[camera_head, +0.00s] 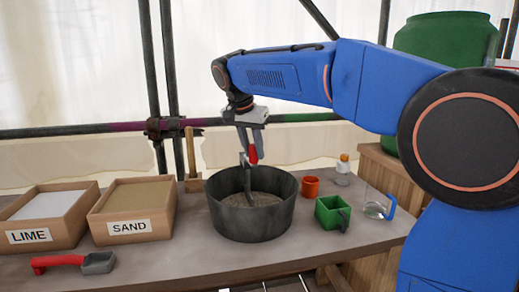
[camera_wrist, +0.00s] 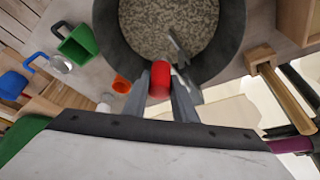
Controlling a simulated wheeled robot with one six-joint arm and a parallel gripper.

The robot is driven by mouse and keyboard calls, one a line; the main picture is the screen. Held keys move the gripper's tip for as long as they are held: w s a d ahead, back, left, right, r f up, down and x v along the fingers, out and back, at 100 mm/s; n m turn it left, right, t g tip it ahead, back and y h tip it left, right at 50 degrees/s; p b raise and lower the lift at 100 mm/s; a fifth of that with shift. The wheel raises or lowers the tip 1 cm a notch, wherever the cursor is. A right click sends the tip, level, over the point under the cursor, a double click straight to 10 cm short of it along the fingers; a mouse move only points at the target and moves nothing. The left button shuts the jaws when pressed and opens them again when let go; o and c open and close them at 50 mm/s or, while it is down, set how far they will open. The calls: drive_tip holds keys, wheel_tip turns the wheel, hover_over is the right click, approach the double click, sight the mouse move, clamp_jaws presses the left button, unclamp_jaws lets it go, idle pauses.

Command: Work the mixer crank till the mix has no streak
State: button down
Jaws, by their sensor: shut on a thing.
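The mixer is a dark round tub (camera_head: 237,220) standing on the bench. The mix (camera_head: 255,199) inside is grey-tan and speckled; in the wrist view the mix (camera_wrist: 165,25) looks grainy and fairly even, and I cannot make out a distinct streak. The crank's red handle (camera_head: 253,154) stands above the tub, joined to a grey metal shaft and paddle that reach into it. My gripper (camera_head: 250,145) is shut on the red handle, which also shows between the fingers in the wrist view (camera_wrist: 159,80). Part of the mix is hidden by the tub wall.
Boxes of lime (camera_head: 50,207) and sand (camera_head: 135,205) stand left, with a red-handled scoop (camera_head: 75,262) in front. A green container (camera_head: 332,212), an orange cup (camera_head: 310,186), a small bottle (camera_head: 343,170) and a clear jug (camera_head: 377,208) stand right. A wooden-handled tool (camera_head: 191,160) stands behind.

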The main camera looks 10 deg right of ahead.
drive_tip(key=shift+w+a+m+g+h, duration=0.25)
drive_tip(key=shift+a+m+g, duration=0.2)
drive_tip(key=shift+a+m, duration=0.6)
drive_tip(key=shift+w+a+m+g+h, duration=0.2)
drive_tip(key=shift+a+m+g+h, duration=0.25)
drive_tip(key=shift+m, duration=1.1)
drive_tip(key=shift+w+a+m+g+h, duration=0.1)
drive_tip(key=shift+w+a+m+g, duration=0.25)
drive_tip(key=shift+a+m, duration=0.75)
drive_tip(key=shift+s+d+m, duration=0.1)
drive_tip(key=shift+d+m, duration=0.05)
drive_tip(key=shift+m, duration=0.15)
drive_tip(key=c, duration=1.5)
unclamp_jaws()
drive_tip(key=shift+o, duration=0.2)
